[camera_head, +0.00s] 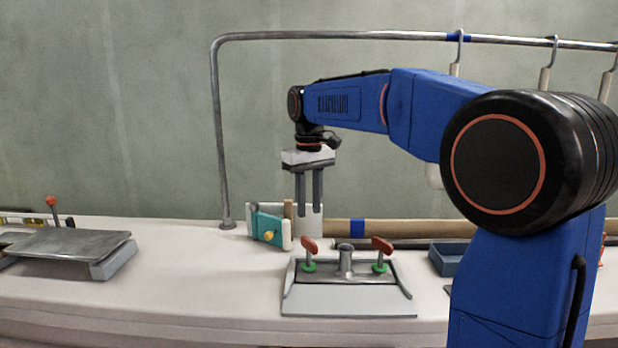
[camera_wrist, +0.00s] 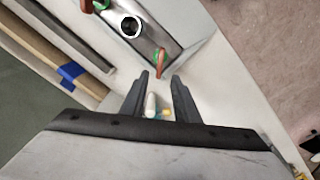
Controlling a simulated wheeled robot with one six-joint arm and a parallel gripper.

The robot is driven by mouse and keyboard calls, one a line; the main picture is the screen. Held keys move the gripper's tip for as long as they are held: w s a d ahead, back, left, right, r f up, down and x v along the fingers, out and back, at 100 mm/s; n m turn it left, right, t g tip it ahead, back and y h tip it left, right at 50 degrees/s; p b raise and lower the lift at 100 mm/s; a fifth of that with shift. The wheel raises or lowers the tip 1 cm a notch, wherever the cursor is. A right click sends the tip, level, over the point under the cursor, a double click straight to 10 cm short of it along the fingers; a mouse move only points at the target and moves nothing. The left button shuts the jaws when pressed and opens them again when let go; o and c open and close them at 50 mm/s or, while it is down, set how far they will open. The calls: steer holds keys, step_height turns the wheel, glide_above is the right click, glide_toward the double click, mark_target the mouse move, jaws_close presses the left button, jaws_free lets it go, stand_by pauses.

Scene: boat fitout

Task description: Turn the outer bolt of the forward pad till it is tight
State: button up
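A grey metal pad (camera_head: 350,302) lies on the white bench with a short hollow post (camera_head: 345,262) at its middle. A red-handled bolt with a green collar (camera_head: 309,252) stands left of the post, and a similar one (camera_head: 381,254) stands right of it. I cannot tell which is the outer bolt or whether this is the forward pad. My gripper (camera_head: 310,208) points down above the bench, near and above the left bolt and apart from it. It is open and empty. In the wrist view, one red-handled bolt (camera_wrist: 161,62) shows just beyond the fingertips (camera_wrist: 160,78).
A teal block with a yellow knob (camera_head: 268,229) stands left behind the pad. A long brown tube with blue tape (camera_head: 400,228) lies behind. A blue tray (camera_head: 446,260) is at right. A grey plate (camera_head: 70,245) lies far left. A metal rail (camera_head: 330,34) arches overhead.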

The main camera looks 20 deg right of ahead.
step_height(320, 180, up, 8)
steer(key=shift+f, duration=0.2)
stand_by(0.3)
steer(key=s+d+f+m+t, duration=0.1)
steer(key=s+d+f, duration=0.3)
steer(key=s, duration=0.5)
steer(key=s+d+f+m+t, duration=0.15)
steer(key=s+f, duration=0.35)
steer(key=s, duration=0.5)
steer(key=s+d+f+m+t, duration=0.1)
steer(key=s+d+f+t, duration=0.1)
steer(key=s+f, duration=1.2)
step_height(320, 180, down, 2)
steer(key=shift+s+f, duration=0.15)
steer(key=shift+s, duration=0.05)
steer(key=shift+d, duration=0.15)
